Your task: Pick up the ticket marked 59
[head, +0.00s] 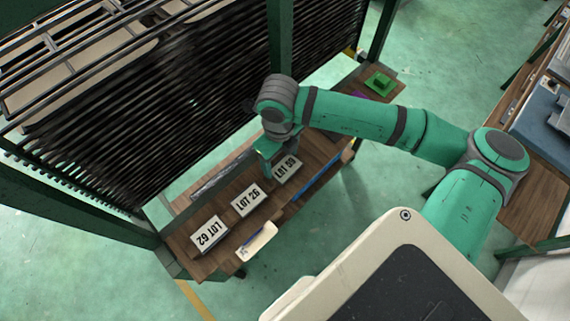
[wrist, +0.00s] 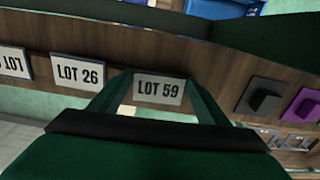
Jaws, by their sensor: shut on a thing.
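The ticket marked LOT 59 (head: 287,168) is a white plate with black lettering on the wooden shelf in the head view. It also shows in the wrist view (wrist: 159,89), between my two green fingers. My gripper (head: 272,172) reaches down to it from above and is shut on it. In the wrist view my gripper (wrist: 158,100) has a finger on each side of the ticket. I cannot tell whether the ticket touches the shelf. A ticket marked LOT 26 (head: 248,199) lies to its left, and a ticket marked LOT 62 (head: 209,233) farther left.
The wooden shelf (head: 190,268) runs along a dark slatted rack (head: 130,130). A green block (head: 380,83) sits at the far right end.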

